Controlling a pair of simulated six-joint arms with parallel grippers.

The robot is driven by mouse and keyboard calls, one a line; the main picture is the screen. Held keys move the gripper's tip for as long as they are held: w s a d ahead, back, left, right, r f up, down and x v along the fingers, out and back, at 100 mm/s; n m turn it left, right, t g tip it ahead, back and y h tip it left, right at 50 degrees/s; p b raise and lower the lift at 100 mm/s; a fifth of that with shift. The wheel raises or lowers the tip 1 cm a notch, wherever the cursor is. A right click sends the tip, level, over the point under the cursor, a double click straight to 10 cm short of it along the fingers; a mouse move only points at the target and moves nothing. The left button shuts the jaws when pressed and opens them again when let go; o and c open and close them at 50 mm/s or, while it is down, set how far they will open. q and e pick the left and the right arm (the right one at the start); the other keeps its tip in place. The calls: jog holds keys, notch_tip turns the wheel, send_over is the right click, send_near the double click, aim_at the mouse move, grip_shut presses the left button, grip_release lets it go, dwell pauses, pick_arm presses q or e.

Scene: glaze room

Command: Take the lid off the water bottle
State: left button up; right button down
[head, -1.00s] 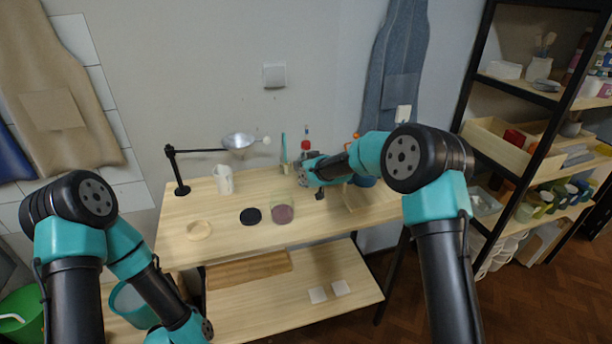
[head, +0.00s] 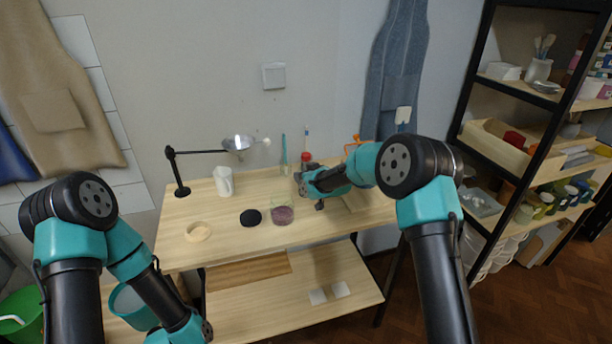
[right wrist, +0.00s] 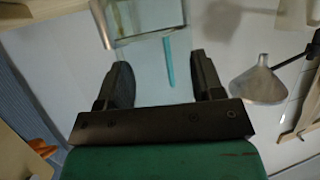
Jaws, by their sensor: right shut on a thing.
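A small red-topped thing (head: 306,157), which looks like the water bottle with its lid, shows just behind my right gripper. Most of it is hidden by my right arm. My right gripper (head: 314,201) is low over the right half of the table. In the right wrist view the two fingers (right wrist: 163,75) stand apart, with a gap about a bottle wide. What they hold hardly shows there; a clear, glassy thing (right wrist: 140,18) lies past the fingertips. My left gripper is out of view, below the picture's lower edge.
A glass jar with purplish contents (head: 283,215), a black disc (head: 251,217), a wooden ring (head: 198,231) and a white mug (head: 223,181) stand on the table. A lamp (head: 238,142) reaches over the back. The front left of the table is mostly clear.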

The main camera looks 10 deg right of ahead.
jog(key=shift+f, duration=0.15)
jog(key=shift+c, duration=1.2)
grip_release()
jog(key=shift+s+r, duration=0.1)
jog(key=shift+r, duration=0.1)
jog(key=v, duration=1.1)
jog(key=shift+s+d+r, duration=0.2)
jog(key=shift+s, duration=0.1)
